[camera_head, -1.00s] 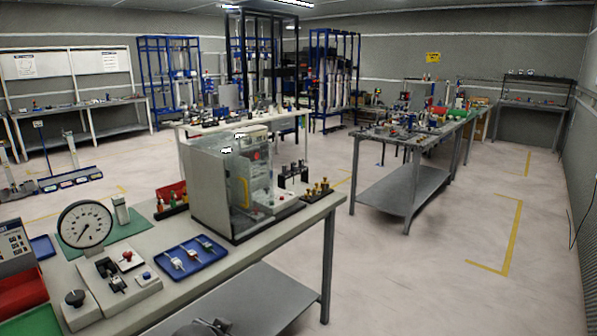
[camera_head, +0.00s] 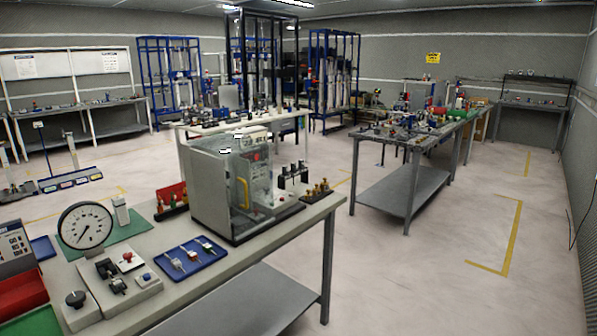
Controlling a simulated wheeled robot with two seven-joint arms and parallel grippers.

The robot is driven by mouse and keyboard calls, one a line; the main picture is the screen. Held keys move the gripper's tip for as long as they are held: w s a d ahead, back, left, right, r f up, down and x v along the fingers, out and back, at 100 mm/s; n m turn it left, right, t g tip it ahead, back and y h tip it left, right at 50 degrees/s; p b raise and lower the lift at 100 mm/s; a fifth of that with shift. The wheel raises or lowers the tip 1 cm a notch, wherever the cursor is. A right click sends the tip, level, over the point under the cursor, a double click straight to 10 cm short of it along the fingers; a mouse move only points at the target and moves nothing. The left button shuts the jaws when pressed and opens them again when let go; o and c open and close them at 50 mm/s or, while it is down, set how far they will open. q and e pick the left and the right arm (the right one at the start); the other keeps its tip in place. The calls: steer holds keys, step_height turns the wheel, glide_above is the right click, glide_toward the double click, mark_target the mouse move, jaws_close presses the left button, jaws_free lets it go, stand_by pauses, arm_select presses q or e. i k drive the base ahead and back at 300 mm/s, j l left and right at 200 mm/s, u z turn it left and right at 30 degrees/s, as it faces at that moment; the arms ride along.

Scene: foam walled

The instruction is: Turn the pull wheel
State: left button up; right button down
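I cannot pick out a pull wheel for certain in the head view. On the near bench (camera_head: 290,221) a light control box carries a black round knob (camera_head: 75,298). Beside it a panel (camera_head: 118,282) has a red-topped knob (camera_head: 127,258), a black lever part and a blue button. A round white dial gauge (camera_head: 86,228) stands upright behind them. Neither of my grippers is in view.
A clear-sided machine cabinet (camera_head: 232,190) stands on the near bench behind a blue tray (camera_head: 190,260) of small parts. A second bench (camera_head: 400,188) stands further back at right. Tall blue racks (camera_head: 333,80) line the back. The floor at right (camera_head: 440,270) is clear.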

mark_target(76, 300)
steer(key=u, duration=1.35)
